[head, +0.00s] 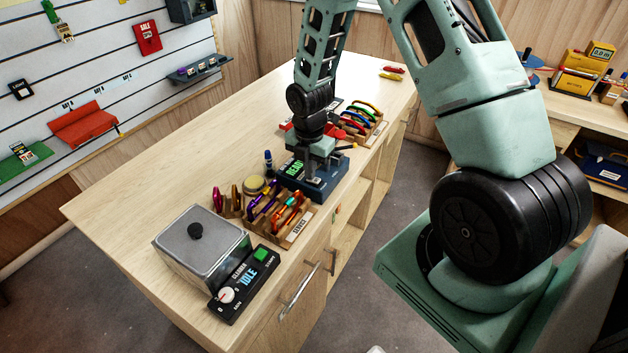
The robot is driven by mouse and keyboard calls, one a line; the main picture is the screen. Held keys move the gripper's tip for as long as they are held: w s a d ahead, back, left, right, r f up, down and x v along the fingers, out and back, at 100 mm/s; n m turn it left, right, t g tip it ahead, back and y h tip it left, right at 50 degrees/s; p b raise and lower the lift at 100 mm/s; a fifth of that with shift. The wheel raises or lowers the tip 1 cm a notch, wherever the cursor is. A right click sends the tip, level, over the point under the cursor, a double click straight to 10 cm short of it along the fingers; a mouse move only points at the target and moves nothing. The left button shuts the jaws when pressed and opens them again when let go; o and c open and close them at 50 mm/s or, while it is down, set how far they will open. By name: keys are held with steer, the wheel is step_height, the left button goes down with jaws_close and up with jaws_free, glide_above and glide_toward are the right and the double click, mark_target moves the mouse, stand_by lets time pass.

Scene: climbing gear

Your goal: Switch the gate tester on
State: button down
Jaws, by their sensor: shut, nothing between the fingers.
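The gate tester appears to be the dark blue box (312,187) near the front edge of the wooden counter. Its small lit screen (294,168) shows green lettering, partly cut off by my arm. My gripper (322,160) points down at the top of this box, right of the screen. It is shut and empty. My wrist and gripper hide part of the box's top, and I cannot make out a switch there. I cannot tell whether the fingertips touch the box.
A lidded metal cleaner (188,252) has a control panel (244,285) reading IDLE. Wooden racks of carabiners (290,222) and coloured gear (362,118) flank the blue box closely. The counter's back left (150,170) is clear.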

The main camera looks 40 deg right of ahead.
step_height(320, 180, up, 7)
steer(key=p, duration=0.6)
stand_by(0.6)
steer(key=s+a+r+m+b, duration=0.2)
steer(key=s+a+m+b, duration=0.2)
steer(key=a, duration=0.5)
steer(key=s+a+r+m+b, duration=0.3)
steer(key=s+a+b, duration=0.15)
steer(key=a, duration=0.45)
steer(key=s+a+m+b, duration=0.2)
steer(key=s+a+m, duration=0.1)
steer(key=s, duration=0.5)
steer(key=s+a+m+b, duration=0.3)
steer(key=s+m, duration=0.1)
steer(key=s, duration=0.4)
steer(key=shift+a+r+y, duration=0.25)
steer(key=shift+r+y, duration=0.05)
steer(key=shift+r, duration=0.15)
